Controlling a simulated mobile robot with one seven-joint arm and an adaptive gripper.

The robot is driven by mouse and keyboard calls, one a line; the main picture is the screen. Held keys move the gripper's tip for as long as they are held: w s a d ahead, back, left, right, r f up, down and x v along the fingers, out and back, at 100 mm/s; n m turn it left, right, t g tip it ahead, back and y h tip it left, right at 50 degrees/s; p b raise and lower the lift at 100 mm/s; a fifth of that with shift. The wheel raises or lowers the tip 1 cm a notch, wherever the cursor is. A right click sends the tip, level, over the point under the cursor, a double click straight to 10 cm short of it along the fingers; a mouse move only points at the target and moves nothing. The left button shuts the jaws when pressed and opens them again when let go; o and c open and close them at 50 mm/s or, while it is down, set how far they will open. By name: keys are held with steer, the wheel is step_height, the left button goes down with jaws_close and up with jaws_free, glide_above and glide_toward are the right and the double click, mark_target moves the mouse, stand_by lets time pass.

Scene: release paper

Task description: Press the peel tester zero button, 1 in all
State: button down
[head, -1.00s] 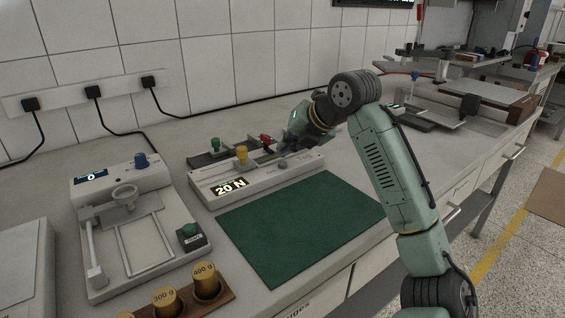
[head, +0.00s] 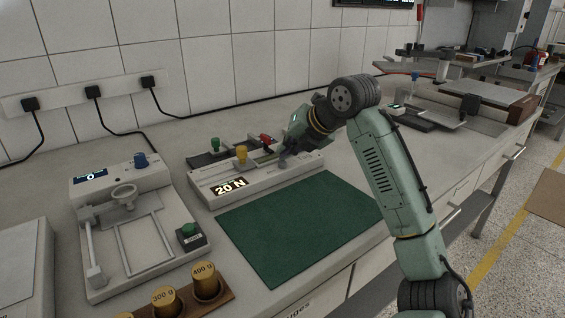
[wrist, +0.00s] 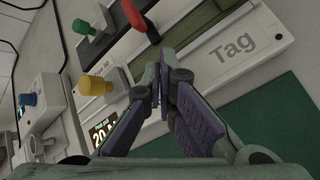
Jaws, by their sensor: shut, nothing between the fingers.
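The pale peel tester (head: 203,184) stands behind the green mat, with a lit display (head: 230,187) reading 20 N. It also shows in the wrist view (wrist: 238,53), with a plate marked "Tag". A yellow knob (head: 241,154) stands on its left part and shows in the wrist view too (wrist: 97,85). My gripper (head: 284,161) is shut and empty, its fingertips low over the tester's right part. In the wrist view the fingers (wrist: 158,88) are together over the tester's near side. The zero button is not visible; the fingers cover that spot, and I cannot tell whether they touch it.
The green mat (head: 290,230) lies clear in front. At left are a device with a blue knob (head: 141,160), a green button (head: 189,230) and brass weights (head: 205,281).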

mark_target(286, 162)
steer(key=shift+f+b, duration=0.3)
steer(key=shift+f, duration=0.25)
stand_by(0.4)
steer(key=shift+r, duration=0.1)
steer(key=shift+r+p, duration=0.8)
steer(key=shift+r, duration=0.05)
step_height(286, 162, up, 5)
steer(key=p, duration=0.4)
steer(key=shift+r, duration=0.1)
stand_by(0.6)
